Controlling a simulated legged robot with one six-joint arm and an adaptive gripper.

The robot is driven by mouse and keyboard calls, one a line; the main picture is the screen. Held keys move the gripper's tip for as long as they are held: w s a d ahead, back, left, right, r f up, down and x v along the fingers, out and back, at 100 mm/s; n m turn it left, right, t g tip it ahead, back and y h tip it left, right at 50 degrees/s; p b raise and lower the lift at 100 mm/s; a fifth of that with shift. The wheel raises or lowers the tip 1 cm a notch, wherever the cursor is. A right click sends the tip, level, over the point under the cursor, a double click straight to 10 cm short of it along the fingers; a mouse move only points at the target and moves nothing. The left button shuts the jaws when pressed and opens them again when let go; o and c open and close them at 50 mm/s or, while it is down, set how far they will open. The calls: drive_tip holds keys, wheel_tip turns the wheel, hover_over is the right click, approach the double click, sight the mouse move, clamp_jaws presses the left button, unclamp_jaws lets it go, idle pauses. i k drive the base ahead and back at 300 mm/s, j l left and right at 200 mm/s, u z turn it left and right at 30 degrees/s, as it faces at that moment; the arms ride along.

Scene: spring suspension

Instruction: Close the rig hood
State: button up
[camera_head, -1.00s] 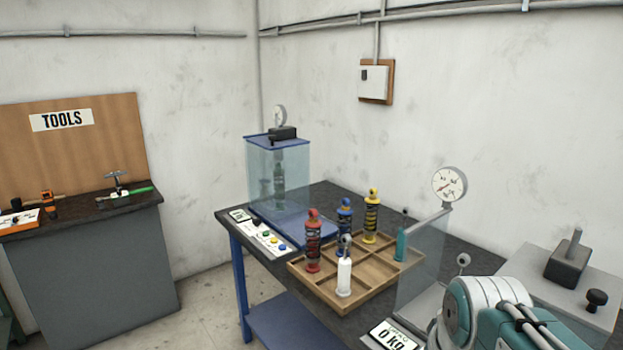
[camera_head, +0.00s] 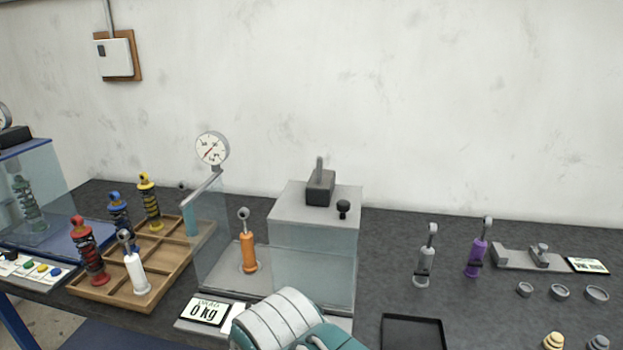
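A rig with a grey base stands in the middle of the bench, with a dial gauge (camera_head: 212,149) on a post at its left. Its hood (camera_head: 312,265) has clear walls and a grey top, with a black knob (camera_head: 343,208) at the top's front right. The hood sits over the right part of the base. An orange damper (camera_head: 249,252) stands upright on the base, left of the hood and outside it. A clear panel (camera_head: 213,245) stands at the rig's left. My gripper is not in view; only my white and teal arm shows at the bottom.
A "0 kg" display (camera_head: 206,310) sits at the rig's front. Left is a wooden tray (camera_head: 177,258) with several shock absorbers, and a blue-topped rig (camera_head: 25,150). Right are a grey damper (camera_head: 425,260), a purple damper (camera_head: 477,250), a black tray (camera_head: 412,333) and several rings.

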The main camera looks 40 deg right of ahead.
sight(326, 205)
drive_tip(key=z, duration=0.4)
drive_tip(key=i+z, duration=0.15)
drive_tip(key=z, duration=0.65)
drive_tip(key=i+j, duration=0.05)
drive_tip(key=j, duration=0.05)
